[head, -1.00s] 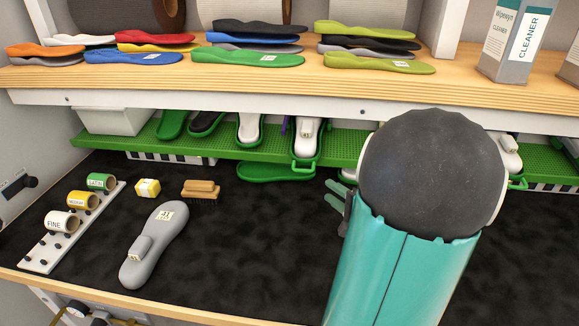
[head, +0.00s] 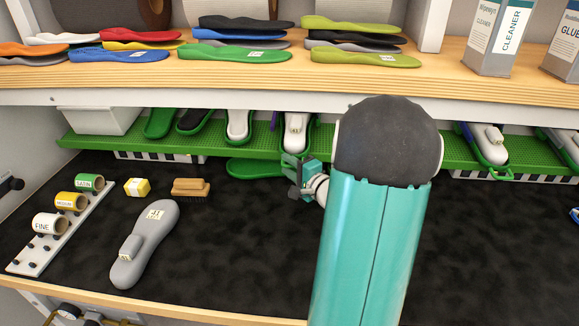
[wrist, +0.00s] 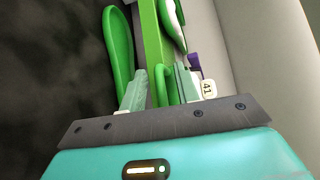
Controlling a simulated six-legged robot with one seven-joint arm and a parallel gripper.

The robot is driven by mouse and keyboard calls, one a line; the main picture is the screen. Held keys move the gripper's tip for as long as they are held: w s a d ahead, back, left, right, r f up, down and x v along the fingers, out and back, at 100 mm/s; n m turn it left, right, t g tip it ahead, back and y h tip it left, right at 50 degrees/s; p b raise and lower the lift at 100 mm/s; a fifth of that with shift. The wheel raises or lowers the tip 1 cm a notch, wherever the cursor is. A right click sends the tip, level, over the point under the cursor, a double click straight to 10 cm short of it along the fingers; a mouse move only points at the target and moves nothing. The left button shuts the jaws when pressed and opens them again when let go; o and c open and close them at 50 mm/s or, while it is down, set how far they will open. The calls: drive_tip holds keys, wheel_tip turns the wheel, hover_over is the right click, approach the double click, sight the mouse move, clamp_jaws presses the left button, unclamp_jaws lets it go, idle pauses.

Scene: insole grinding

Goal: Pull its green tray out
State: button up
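A green tray (head: 282,140) sits on the green shelf under the bench top and carries a white insole form (head: 295,128). My gripper (head: 293,167) is at the front end of this tray, just below the shelf edge. In the wrist view my gripper (wrist: 160,88) has its two pale fingers apart, with the tray's green handle loop (wrist: 167,60) between them, closer to the right finger. A white tag marked 41 (wrist: 208,88) shows right of the right finger. Whether the fingers touch the handle cannot be told.
A green sole-shaped piece (head: 252,168) lies just left of my gripper, also at the left in the wrist view (wrist: 118,45). Other trays (head: 484,143) stand along the shelf. A grey insole (head: 146,240), brush (head: 190,187) and roll rack (head: 45,245) lie left. The dark mat in front is clear.

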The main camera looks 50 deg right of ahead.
drive_tip(key=shift+w, duration=0.1)
clamp_jaws()
drive_tip(key=shift+f, duration=0.15)
